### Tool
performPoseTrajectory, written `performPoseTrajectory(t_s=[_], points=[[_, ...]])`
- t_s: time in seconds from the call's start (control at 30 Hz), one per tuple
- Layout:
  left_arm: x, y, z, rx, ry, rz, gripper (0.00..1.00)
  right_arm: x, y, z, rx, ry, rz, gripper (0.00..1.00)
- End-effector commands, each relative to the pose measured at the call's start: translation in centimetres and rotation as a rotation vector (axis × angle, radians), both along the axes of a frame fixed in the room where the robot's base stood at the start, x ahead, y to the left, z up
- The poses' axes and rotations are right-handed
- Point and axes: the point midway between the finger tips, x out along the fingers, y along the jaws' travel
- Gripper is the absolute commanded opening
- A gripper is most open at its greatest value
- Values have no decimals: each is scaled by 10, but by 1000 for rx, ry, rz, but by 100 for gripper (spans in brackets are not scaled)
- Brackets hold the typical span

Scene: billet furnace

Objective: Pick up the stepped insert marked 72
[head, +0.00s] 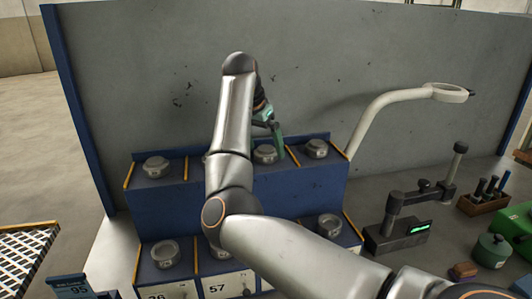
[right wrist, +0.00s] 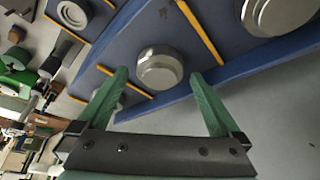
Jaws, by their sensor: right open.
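Round grey stepped inserts sit in the bays of a blue two-tier rack (head: 165,207). On the upper tier, one insert (head: 265,154) is beside my right gripper (head: 276,138), with others at the left (head: 156,166) and right (head: 317,148). My arm partly hides another. In the right wrist view, my gripper's green fingers (right wrist: 158,82) are open and empty, with an insert (right wrist: 160,72) beyond and between their tips. I cannot read a 72 on any insert. My left gripper is not in view.
Lower-tier inserts (head: 165,253) sit above white plates; one reads 57 (head: 217,288). Yellow strips (right wrist: 201,31) divide the bays. A grey panel (head: 320,70) stands behind.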

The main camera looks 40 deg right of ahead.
Motion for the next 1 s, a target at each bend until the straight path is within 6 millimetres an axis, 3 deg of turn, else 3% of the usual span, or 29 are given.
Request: performPoseTrajectory(t_s=[0.33, 1.0], points=[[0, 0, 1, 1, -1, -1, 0, 1, -3, -8, 0, 0, -1, 98], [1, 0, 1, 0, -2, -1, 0, 1, -3, -7, -1, -1, -1, 22]])
